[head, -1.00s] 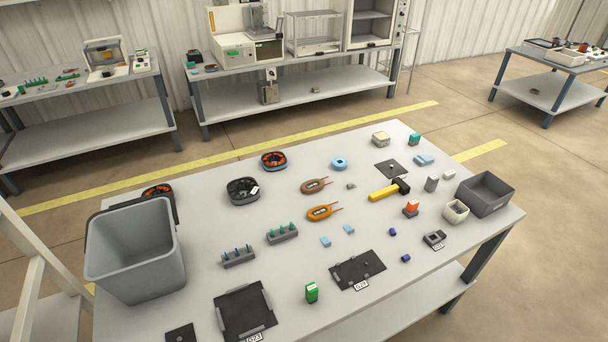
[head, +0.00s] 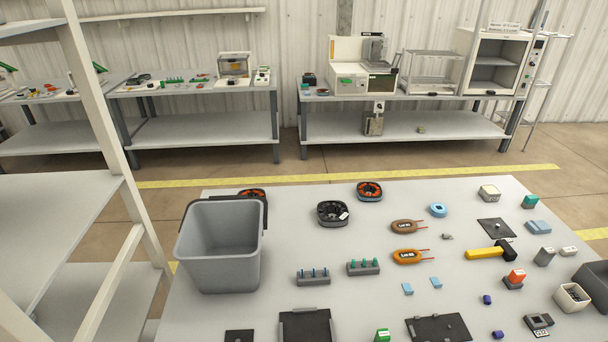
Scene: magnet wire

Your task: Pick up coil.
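Two oval coils with thin reddish leads lie flat on the grey table (head: 385,290) in the head view. One is a brown coil (head: 404,227) and, just in front of it, one is an orange coil (head: 405,257); both have a small label in the middle. A light blue ring (head: 438,210) lies behind and to the right of them. Two round dark parts stand to the back left: a black one (head: 333,214) and one with orange windings (head: 369,191). A third, similar part (head: 252,194) is mostly hidden behind the bin. Neither gripper is in view.
A tall grey bin (head: 220,262) stands at the table's left. Two peg blocks (head: 314,278) (head: 363,268), a yellow-handled hammer (head: 485,254) and black plates (head: 437,328) surround the coils. A cream shelf frame (head: 115,170) rises at the left. Workbenches line the back wall.

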